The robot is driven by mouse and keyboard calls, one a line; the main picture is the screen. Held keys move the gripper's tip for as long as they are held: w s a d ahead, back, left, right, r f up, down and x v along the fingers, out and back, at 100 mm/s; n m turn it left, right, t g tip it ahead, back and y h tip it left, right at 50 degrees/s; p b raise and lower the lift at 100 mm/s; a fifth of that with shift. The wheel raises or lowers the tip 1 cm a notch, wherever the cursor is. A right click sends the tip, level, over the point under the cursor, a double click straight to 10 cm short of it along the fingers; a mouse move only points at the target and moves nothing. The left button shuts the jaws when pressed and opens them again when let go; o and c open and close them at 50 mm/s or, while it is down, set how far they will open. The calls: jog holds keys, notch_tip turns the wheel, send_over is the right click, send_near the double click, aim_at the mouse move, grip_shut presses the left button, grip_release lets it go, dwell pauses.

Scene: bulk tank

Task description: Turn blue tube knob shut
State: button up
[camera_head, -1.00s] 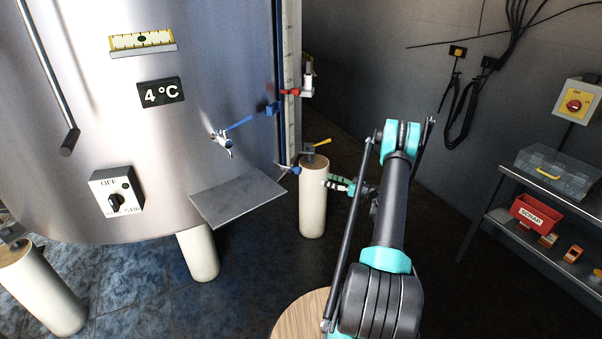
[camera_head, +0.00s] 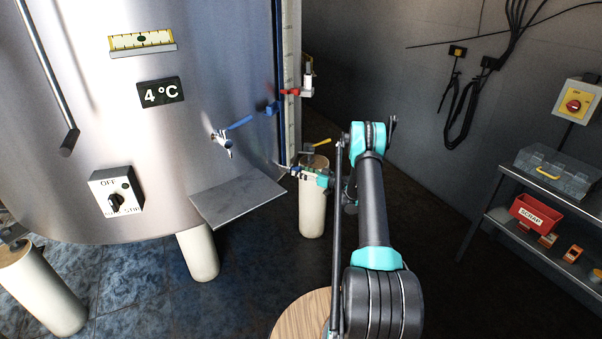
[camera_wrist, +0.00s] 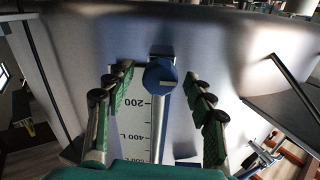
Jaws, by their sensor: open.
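The blue tube knob (camera_wrist: 160,75) is round with a pale bar across it and sits at the foot of the sight tube in the wrist view. My gripper (camera_wrist: 155,95) is open, with green-padded fingers to the left and right of the knob. No finger visibly touches it. In the head view my gripper (camera_head: 304,173) is at the bottom of the tube scale (camera_head: 292,70) and hides most of the knob there. The tube scale (camera_wrist: 137,115) shows upside-down numbers in the wrist view.
The steel tank (camera_head: 200,60) fills the left. A yellow-handled part (camera_head: 318,144) is just above my gripper, on a cream post (camera_head: 312,215). A blue-handled tap (camera_head: 225,140) and a grey plate (camera_head: 238,198) stand out to the left. A shelf (camera_head: 505,235) is at right.

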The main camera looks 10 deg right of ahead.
jog(key=c, duration=1.1)
jog(key=shift+c, duration=0.2)
jog(key=shift+m, duration=0.3)
jog(key=m, duration=0.8)
jog(key=shift+m, duration=0.4)
jog(key=m, duration=0.4)
jog(key=shift+m+g, duration=0.4)
jog(key=shift+m, duration=1.7)
